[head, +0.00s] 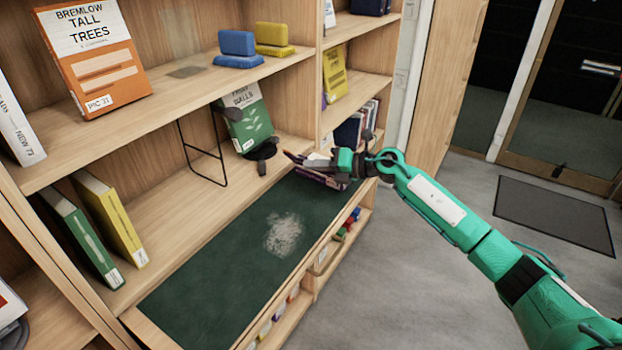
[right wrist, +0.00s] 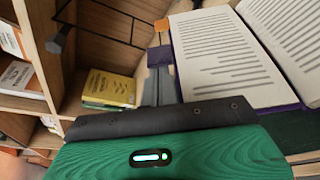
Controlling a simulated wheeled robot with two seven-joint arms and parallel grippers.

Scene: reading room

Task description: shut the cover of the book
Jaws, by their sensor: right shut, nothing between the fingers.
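The book lies open at the far right end of the dark green mat (head: 245,250). In the head view only its purple cover edge (head: 325,183) and a bit of white page show; my right gripper hides much of it. In the right wrist view its printed white pages (right wrist: 225,60) lie spread, with purple cover along the edges. My right gripper (head: 296,156) is shut and empty, over the book's near side in the head view. In the right wrist view the grey fingers (right wrist: 158,88) point toward the book's left edge; contact cannot be told. My left gripper is not in view.
A dark stand or lamp (head: 262,152) is close left of my right gripper, before a green book (head: 246,122). A thin black wire bookend (head: 204,165) stands on the shelf. A shelf board overhangs behind. The mat's middle is clear except for a pale grey patch (head: 284,234).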

